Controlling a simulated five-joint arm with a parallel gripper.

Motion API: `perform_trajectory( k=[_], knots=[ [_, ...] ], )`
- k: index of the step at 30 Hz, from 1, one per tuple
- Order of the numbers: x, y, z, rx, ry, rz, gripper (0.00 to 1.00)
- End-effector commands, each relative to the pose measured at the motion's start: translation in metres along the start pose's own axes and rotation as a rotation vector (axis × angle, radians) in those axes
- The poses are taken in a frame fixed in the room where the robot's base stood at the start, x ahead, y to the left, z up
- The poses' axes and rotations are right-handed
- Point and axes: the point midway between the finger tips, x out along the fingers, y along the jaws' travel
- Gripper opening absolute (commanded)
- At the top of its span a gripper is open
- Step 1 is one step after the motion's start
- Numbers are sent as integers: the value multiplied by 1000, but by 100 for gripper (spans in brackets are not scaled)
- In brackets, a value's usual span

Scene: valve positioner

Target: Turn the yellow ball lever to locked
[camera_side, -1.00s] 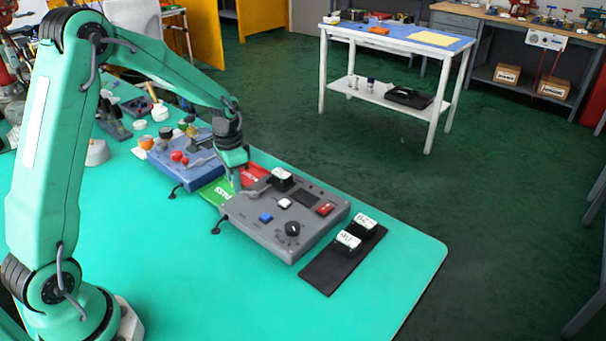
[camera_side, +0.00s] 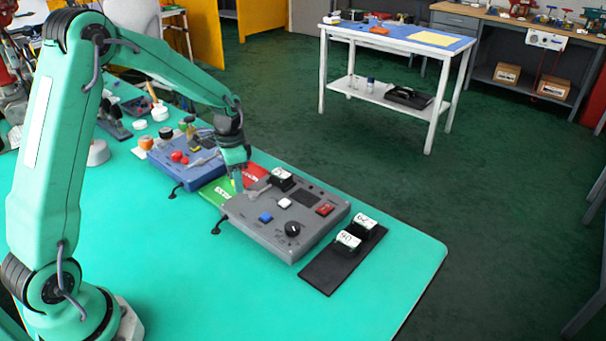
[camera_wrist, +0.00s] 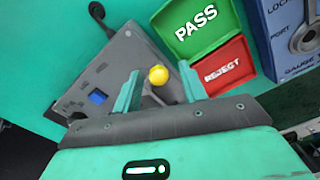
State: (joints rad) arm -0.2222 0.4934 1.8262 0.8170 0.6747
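The yellow ball (camera_wrist: 158,75) of the lever shows in the wrist view between my two fingers, over the grey control box (camera_wrist: 132,52). My gripper (camera_wrist: 160,82) is open, with one finger on each side of the ball and a visible gap on both sides. In the side view my gripper (camera_side: 238,182) points down at the left end of the grey box (camera_side: 270,232). A small yellow spot shows beside the fingers there. The lever's arm is mostly hidden. A "LOCK" label, cut off by the frame edge, shows on the blue box (camera_wrist: 262,45) in the wrist view.
Green PASS (camera_wrist: 195,28) and red REJECT (camera_wrist: 226,66) trays lie between the boxes. The grey box carries a blue button (camera_side: 265,217), a black knob (camera_side: 292,229) and a red switch (camera_side: 325,209). A black holder (camera_side: 322,278) lies right of it.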

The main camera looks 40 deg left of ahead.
Motion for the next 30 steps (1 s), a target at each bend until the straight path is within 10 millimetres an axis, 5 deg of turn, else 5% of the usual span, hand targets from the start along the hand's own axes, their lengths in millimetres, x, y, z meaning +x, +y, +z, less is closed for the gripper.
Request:
perform_trajectory(
  k=[11, 30],
  knots=[
    [-8, 0, 0, -1, -1, 1, 42],
    [-75, 0, 0, 0, 0, 0, 42]
  ],
)
